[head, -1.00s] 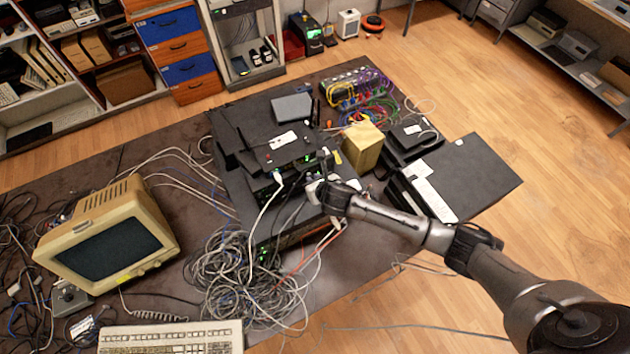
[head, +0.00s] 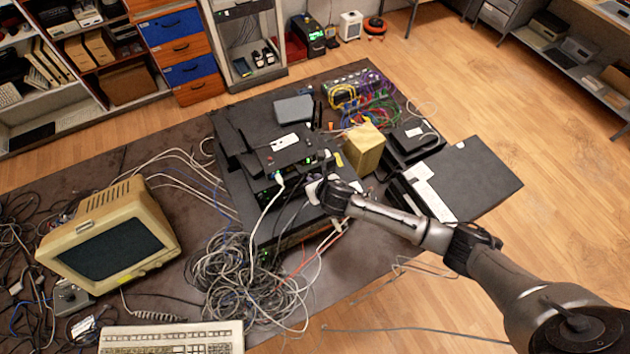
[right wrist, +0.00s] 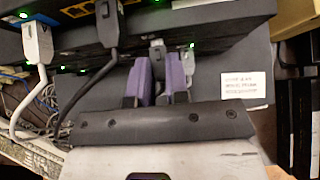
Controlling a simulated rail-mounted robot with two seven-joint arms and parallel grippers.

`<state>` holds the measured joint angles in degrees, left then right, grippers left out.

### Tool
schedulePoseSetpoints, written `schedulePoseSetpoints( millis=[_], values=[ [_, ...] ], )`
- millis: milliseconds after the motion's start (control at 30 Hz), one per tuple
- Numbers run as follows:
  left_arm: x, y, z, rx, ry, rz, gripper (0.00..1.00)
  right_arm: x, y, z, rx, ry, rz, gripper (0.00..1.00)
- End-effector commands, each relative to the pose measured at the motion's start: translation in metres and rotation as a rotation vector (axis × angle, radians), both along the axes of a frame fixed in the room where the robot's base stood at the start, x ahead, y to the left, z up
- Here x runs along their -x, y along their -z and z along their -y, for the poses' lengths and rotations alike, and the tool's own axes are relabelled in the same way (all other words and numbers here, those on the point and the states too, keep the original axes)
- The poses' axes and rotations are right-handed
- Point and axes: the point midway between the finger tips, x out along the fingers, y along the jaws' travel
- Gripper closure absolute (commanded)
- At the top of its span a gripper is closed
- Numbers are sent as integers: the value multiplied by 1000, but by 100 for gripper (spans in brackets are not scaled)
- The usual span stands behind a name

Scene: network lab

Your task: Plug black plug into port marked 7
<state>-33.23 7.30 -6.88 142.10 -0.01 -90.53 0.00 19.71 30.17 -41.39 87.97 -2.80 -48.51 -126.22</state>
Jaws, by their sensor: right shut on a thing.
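My right gripper (head: 314,190) is at the front of the stacked dark network devices (head: 282,152) on the table. In the right wrist view its purple-padded fingers (right wrist: 159,68) are shut on a small plug (right wrist: 157,52), just below the device's port edge. The fingers hide most of this plug; its visible tip looks greyish. I cannot tell whether it touches a port. A dark plug (right wrist: 107,25) with a dark cable sits at the device, left of the fingers. A white plug (right wrist: 38,42) sits farther left. I cannot read any port number. My left gripper is not in view.
A tangle of grey cables (head: 238,275) lies left of my right arm. A yellowish box (head: 365,148) and a black case (head: 465,178) stand to the right. A monitor (head: 112,245) and keyboard (head: 172,338) are at the left. A white label (right wrist: 247,88) is right of the fingers.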

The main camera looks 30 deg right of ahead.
Motion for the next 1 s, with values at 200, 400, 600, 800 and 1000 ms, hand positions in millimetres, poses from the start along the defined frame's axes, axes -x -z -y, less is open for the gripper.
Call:
schedulePoseSetpoints(
  millis=[200,400,600,800,1000],
  values=[
    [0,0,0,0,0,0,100,0,0,0,0,0,0,100],
    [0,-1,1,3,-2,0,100,-2,0,0,0,0,1,100],
    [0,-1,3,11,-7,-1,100,-5,0,0,0,0,0,100],
    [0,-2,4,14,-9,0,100,-7,0,0,0,0,0,82],
    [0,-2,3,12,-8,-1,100,-7,0,0,0,0,0,63]
  ],
)
